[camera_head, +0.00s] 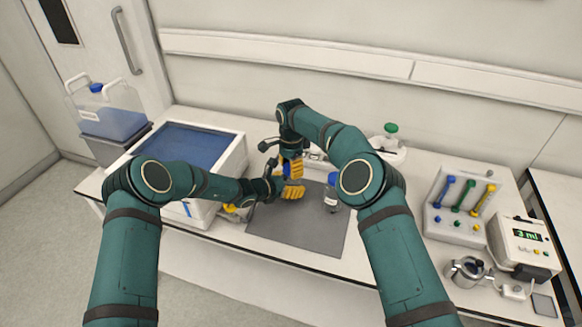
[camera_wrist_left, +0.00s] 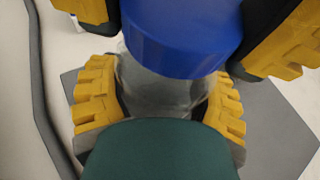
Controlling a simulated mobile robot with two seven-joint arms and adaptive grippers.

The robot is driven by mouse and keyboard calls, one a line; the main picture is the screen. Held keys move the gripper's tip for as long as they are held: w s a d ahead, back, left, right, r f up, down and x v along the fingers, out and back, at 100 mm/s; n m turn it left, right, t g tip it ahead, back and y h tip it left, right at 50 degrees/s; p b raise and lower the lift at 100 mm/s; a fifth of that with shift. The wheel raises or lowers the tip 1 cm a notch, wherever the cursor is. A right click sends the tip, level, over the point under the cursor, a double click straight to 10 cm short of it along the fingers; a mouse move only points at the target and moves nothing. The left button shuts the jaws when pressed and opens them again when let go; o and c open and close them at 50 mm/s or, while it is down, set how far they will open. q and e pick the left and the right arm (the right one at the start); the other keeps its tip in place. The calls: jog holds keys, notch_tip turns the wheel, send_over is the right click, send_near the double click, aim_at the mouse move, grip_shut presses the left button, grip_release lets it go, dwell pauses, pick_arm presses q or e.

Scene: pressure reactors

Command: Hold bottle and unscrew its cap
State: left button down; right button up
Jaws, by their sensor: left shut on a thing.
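In the left wrist view, a clear bottle (camera_wrist_left: 160,90) with a wide blue cap (camera_wrist_left: 185,35) stands between the yellow-padded fingers of my left gripper (camera_wrist_left: 162,108). That gripper is shut on the bottle's body, below the cap. My right gripper (camera_wrist_left: 190,25) has its yellow and black fingers on both sides of the cap; I cannot tell whether they press on it. In the head view, my left gripper (camera_head: 288,189) comes from the left and my right gripper (camera_head: 292,166) is just above it. The grippers hide most of the held bottle there.
A second blue-capped bottle (camera_head: 331,198) stands on the grey mat (camera_head: 295,232), right of the grippers. A blue-topped white box (camera_head: 228,170) is at left. A green-capped vessel (camera_head: 391,133), valve rack (camera_head: 432,217), dosing device (camera_head: 505,238) and metal pot (camera_head: 466,272) are at right.

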jog(key=n, duration=0.4)
jog(key=shift+n, duration=0.4)
jog(key=n, duration=0.5)
jog(key=o, duration=1.3)
jog(key=shift+c, duration=0.2)
jog(key=shift+r, duration=2.3)
notch_tip(320, 180, up, 3)
jog(key=m, duration=0.4)
jog(key=shift+f, duration=0.1)
jog(key=shift+r+m, duration=0.2)
jog(key=shift+m, duration=0.4)
jog(key=shift+f, duration=3.9)
